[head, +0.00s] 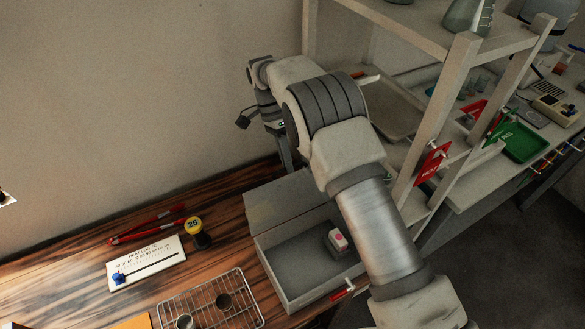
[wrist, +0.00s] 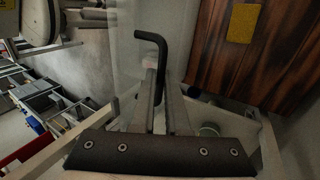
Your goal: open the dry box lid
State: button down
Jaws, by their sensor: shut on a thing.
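The grey dry box (head: 292,302) stands on the wooden bench, open at the top, with its inside visible. A grey panel, which looks like its lid (head: 288,203), stands tilted back along the box's far side. In the wrist view my gripper (wrist: 159,102) is shut on a black bent handle (wrist: 150,38), which rises between the fingers. A pale panel lies behind the handle; where the handle joins it is not clear. In the head view my arm hides the fingertips, the handle and the box's right part.
A small white block with a pink mark (head: 338,240) sits inside the box. A wire rack (head: 243,287), a white scale card (head: 147,262), a yellow-topped item (head: 195,226) and red tongs (head: 150,224) lie left. A shelf frame (head: 443,130) stands close right of my arm.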

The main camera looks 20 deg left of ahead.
jog(key=shift+w+a+f, duration=0.6)
jog(key=shift+a+f, duration=0.1)
jog(key=shift+a, duration=0.05)
jog(key=c, duration=0.9)
grip_release()
jog(key=shift+c, duration=0.2)
jog(key=shift+r, duration=0.15)
jog(key=shift+w+a+r, duration=0.1)
jog(key=d+r+b, duration=0.1)
jog(key=d+r, duration=0.2)
jog(key=d, duration=0.1)
jog(key=w+d+r+b, duration=0.1)
jog(key=d+r, duration=0.2)
jog(key=r, duration=0.1)
jog(key=d+r+b, duration=0.1)
jog(key=d+r, duration=0.2)
jog(key=d, duration=0.1)
jog(key=shift+w+d+r, duration=0.3)
jog(key=shift+d+r, duration=0.05)
jog(key=shift+r, duration=0.05)
